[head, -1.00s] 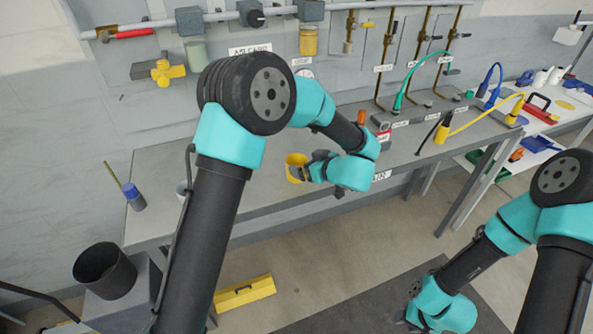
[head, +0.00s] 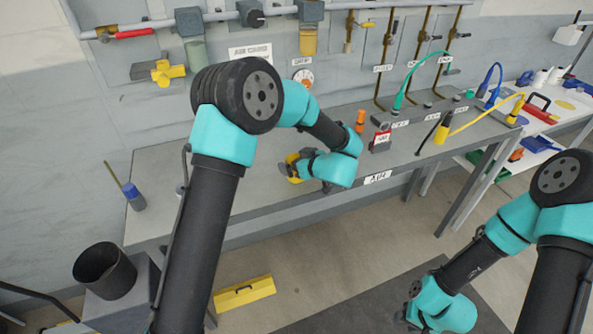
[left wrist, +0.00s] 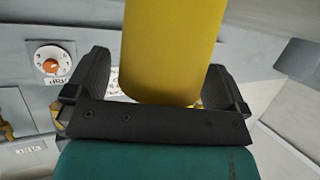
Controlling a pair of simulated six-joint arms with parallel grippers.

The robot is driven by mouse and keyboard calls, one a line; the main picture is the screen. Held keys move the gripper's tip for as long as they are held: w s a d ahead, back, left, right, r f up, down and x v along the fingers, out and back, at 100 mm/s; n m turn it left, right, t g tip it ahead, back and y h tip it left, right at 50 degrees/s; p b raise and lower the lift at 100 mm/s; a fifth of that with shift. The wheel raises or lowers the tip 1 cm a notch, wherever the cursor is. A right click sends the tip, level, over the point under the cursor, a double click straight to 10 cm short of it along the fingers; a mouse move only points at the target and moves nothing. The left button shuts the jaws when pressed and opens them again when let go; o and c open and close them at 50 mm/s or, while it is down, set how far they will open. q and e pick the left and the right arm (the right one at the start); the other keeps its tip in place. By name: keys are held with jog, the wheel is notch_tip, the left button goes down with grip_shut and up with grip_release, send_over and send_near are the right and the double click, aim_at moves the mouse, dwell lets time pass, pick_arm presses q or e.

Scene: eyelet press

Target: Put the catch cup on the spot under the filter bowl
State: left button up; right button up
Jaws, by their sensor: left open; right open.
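In the left wrist view the cup (left wrist: 170,50) stands between the two open fingers (left wrist: 160,95), with a narrow gap on the left; contact on the right is unclear. Whether the cup rests on the bench cannot be told. An amber bowl (head: 308,40) and a pale green bowl (head: 196,52) hang from the wall pipe. I cannot make out a marked spot. My right gripper (head: 412,312) is low at the lower right, its fingers barely visible.
A white dial (head: 303,78) is on the wall behind the cup. An orange-topped bottle (head: 360,120) and a red-and-grey block (head: 381,141) stand right of my left forearm. A blue-capped bottle (head: 134,196) is at the left end. The bench front (head: 270,197) is clear.

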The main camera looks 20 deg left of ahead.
pick_arm(q)
jog(key=shift+c, duration=0.4)
jog(key=c, duration=1)
jog(key=shift+r, duration=0.15)
jog(key=shift+r, duration=0.6)
notch_tip(320, 180, up, 2)
jog(key=shift+r, duration=0.1)
jog(key=s+d, duration=0.1)
jog(key=s, duration=0.4)
jog(key=s+d+r, duration=0.1)
jog(key=s+d, duration=0.1)
jog(key=s, duration=0.3)
jog(key=s+d, duration=0.1)
jog(key=s, duration=0.4)
jog(key=shift+s+d+r, duration=0.15)
jog(key=shift+s+d, duration=0.1)
jog(key=shift+d, duration=0.05)
jog(key=shift+w, duration=0.1)
